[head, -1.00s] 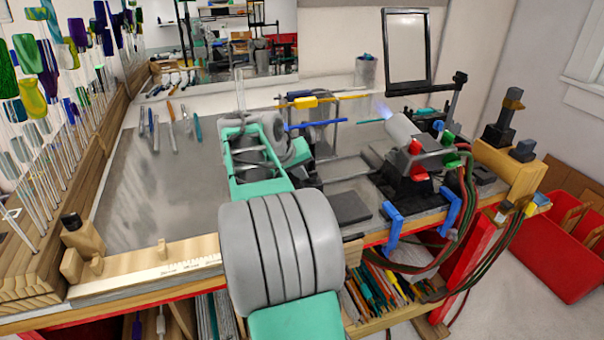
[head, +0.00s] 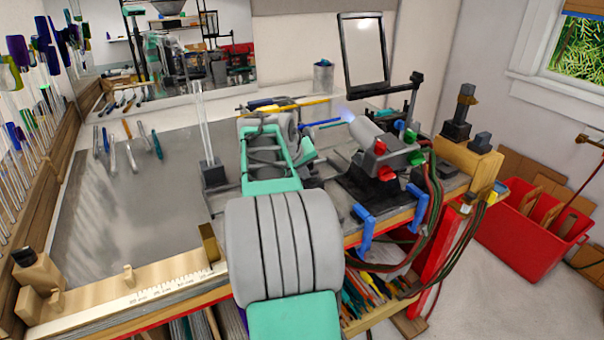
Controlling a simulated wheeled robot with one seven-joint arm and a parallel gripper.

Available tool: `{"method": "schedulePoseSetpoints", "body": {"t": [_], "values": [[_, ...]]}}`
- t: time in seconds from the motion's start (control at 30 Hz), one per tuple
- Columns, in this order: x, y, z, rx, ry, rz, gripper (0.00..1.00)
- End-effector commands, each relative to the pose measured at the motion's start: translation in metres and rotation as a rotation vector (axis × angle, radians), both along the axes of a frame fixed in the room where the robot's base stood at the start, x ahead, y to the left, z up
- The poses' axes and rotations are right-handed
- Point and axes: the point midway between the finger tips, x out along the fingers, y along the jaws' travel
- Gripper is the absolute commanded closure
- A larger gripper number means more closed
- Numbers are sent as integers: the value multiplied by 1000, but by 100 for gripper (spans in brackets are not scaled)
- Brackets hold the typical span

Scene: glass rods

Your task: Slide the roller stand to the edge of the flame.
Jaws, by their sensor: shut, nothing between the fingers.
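The torch (head: 367,133) is a pale grey barrel tilted up to the left on a dark mount. A small blue-violet flame (head: 345,113) burns at its mouth. A yellow rod (head: 303,104) and a blue rod (head: 320,123) lie left of the flame, behind the end of my arm. The roller stand is not clearly made out, as my arm covers much of that part of the bench. My gripper (head: 293,128) is at the far end of my grey and teal arm, left of the flame. Its fingers are mostly hidden and it is shut and empty.
A clear tube stands in a dark block (head: 213,173) just left of my arm. A framed dark-edged panel (head: 364,50) rises behind the torch. Blue clamps (head: 365,228) and hoses (head: 431,190) are at the right edge.

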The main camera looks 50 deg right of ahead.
Motion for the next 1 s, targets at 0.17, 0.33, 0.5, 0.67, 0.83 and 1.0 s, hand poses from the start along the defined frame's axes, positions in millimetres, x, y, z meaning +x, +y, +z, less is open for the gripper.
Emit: {"method": "schedulePoseSetpoints", "body": {"t": [0.17,0.33,0.5,0.67,0.83,1.0], "values": [[-2,10,18,-1,0,0,100],[-6,33,53,-1,-1,-2,100],[-10,51,77,-1,-1,-3,100],[-12,57,80,0,2,-6,100],[-13,56,80,0,0,-7,100],[-12,56,80,0,0,-7,100]]}}
